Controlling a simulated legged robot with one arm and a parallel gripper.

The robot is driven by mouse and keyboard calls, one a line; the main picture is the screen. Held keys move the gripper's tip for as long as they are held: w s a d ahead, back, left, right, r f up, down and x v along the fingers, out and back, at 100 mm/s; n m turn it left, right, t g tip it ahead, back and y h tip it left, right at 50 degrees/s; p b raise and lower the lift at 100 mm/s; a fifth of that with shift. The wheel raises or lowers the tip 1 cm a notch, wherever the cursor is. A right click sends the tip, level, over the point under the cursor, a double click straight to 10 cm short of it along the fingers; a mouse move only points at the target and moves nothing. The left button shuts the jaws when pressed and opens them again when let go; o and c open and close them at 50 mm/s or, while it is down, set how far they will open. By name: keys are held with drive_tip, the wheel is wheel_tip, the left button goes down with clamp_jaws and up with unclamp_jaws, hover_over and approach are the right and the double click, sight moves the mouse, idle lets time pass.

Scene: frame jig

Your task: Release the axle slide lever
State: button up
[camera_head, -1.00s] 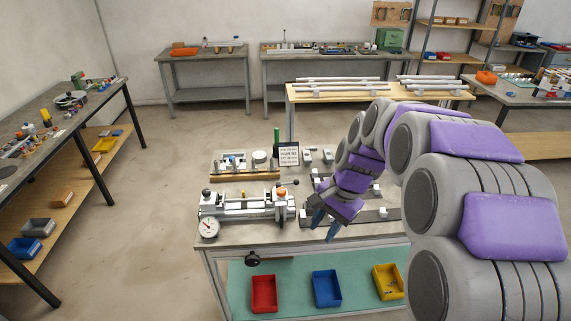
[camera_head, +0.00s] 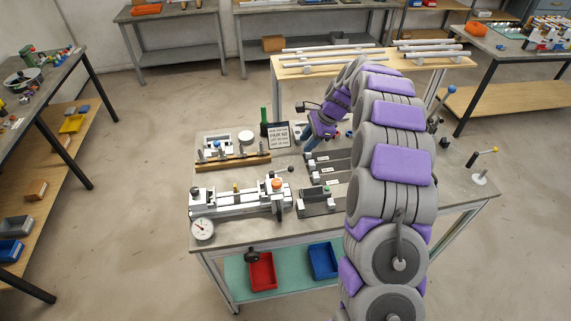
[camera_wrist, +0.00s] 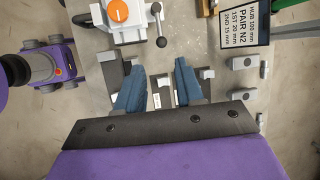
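The jig (camera_head: 235,203) lies at the front left of the grey table, with a dial gauge (camera_head: 202,229) at its left end and an orange knob (camera_head: 277,184) at its right. A short lever with a dark ball end (camera_head: 291,169) stands by the orange knob; it also shows in the wrist view (camera_wrist: 161,42). I cannot tell for sure that it is the axle slide lever. My gripper (camera_wrist: 159,68) is open and empty, its two blue fingers apart above dark slotted plates. In the head view my gripper (camera_head: 308,146) is behind and right of the lever, apart from it.
A sign (camera_head: 279,135) stands at the table's back, near my gripper. A wooden rack (camera_head: 233,162) with upright parts is behind the jig. A red bin (camera_head: 262,271) and a blue bin (camera_head: 323,260) sit on the lower shelf.

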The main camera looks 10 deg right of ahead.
sight(286, 170)
drive_tip(key=b+x, duration=0.2)
drive_tip(key=x, duration=1.3)
drive_tip(key=shift+a+f, duration=0.3)
drive_tip(key=shift+w+a+f, duration=0.1)
drive_tip(key=shift+a, duration=0.1)
clamp_jaws()
idle(0.5)
